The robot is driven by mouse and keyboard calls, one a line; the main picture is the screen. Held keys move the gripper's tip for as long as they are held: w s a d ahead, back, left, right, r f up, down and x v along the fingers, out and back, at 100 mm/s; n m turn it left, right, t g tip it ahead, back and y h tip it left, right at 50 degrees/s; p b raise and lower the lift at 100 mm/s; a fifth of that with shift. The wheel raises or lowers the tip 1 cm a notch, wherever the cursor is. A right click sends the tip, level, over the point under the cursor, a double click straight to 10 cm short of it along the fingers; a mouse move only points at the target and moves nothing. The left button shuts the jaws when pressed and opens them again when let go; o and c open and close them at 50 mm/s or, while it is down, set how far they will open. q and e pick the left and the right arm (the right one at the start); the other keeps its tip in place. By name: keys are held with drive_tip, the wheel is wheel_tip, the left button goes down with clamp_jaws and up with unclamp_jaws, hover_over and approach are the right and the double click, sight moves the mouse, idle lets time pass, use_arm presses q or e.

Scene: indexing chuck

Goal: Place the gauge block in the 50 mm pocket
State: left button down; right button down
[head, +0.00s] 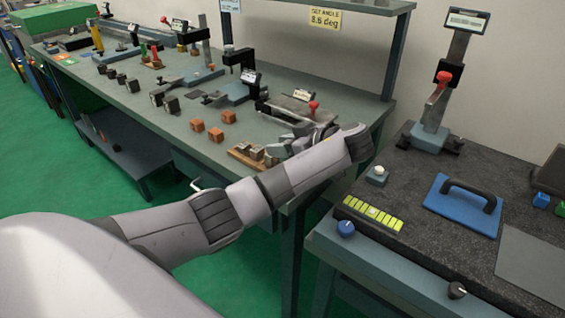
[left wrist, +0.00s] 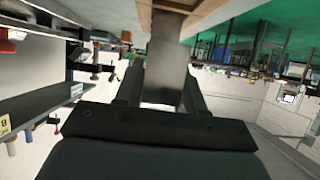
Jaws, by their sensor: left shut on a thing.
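My left gripper (left wrist: 163,75) is shut on a grey metal block, which I take as the gauge block (left wrist: 168,72), between its two dark fingers in the left wrist view. A wooden tray (left wrist: 208,14) is close beyond the fingertips there. In the head view my left gripper (head: 284,149) is low over the bench beside the wooden tray (head: 240,157), partly hidden by my own wrist. Small metal blocks (head: 256,153) show at the tray. I cannot tell which pocket is the 50 mm one, or whether the held block touches the tray. My right gripper is not in view.
The green-grey bench (head: 190,150) carries orange blocks (head: 215,134), dark blocks (head: 132,85) and a red-knobbed fixture (head: 312,107) close behind my wrist. A dark granite table (head: 400,180) at right holds a height gauge (head: 437,100) and a blue handled plate (head: 462,208).

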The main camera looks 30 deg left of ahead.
sight(282, 159)
use_arm(q)
drive_tip(key=shift+f+b, duration=1.3)
drive_tip(key=shift+f, duration=0.55)
drive_tip(key=shift+f, duration=0.15)
drive_tip(key=c, duration=0.7)
unclamp_jaws()
drive_tip(key=shift+r, duration=0.25)
drive_tip(key=shift+p+v, duration=1.2)
drive_tip(key=shift+v, duration=4.75)
